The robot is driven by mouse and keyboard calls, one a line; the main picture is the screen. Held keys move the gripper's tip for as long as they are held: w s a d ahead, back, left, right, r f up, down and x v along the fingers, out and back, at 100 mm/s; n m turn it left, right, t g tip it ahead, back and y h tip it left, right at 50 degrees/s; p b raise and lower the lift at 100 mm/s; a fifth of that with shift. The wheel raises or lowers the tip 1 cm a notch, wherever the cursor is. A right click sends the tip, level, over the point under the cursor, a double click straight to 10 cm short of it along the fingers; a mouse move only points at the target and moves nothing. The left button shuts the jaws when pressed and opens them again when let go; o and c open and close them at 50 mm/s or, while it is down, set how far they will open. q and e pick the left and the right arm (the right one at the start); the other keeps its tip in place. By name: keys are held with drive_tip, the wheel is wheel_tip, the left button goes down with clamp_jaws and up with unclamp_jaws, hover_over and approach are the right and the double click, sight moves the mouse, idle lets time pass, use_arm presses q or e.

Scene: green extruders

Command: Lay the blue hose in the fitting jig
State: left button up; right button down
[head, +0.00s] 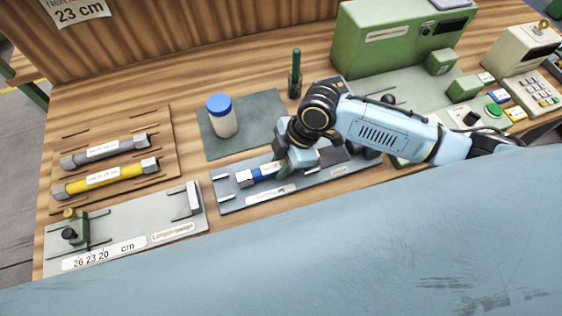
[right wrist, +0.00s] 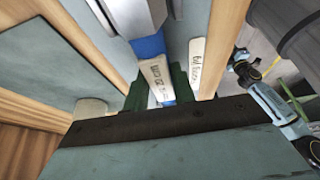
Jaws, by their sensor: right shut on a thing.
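The blue hose (head: 264,172) has metal end fittings and a white label band. It lies over the left part of the grey fitting jig (head: 229,203), roughly along its length. My right gripper (head: 292,163) is shut on the hose near its right part, which the gripper hides. In the right wrist view the blue hose (right wrist: 150,47) passes between the green fingers of the right gripper (right wrist: 160,88). Whether the hose rests on the jig or hangs just above it, I cannot tell. My left gripper is out of view.
A wooden rack (head: 62,168) at left holds a grey and a yellow hose. In front of it lies a length gauge plate (head: 130,256). A blue-lidded jar (head: 221,116) stands on a dark mat (head: 263,107) behind the jig. A green machine (head: 365,45) stands at back right.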

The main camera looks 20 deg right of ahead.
drive_tip(key=c, duration=1.1)
unclamp_jaws()
drive_tip(key=shift+f, duration=0.1)
drive_tip(key=shift+c, duration=0.2)
drive_tip(key=p+v, duration=0.1)
drive_tip(key=v, duration=1.1)
drive_tip(key=shift+s, duration=0.1)
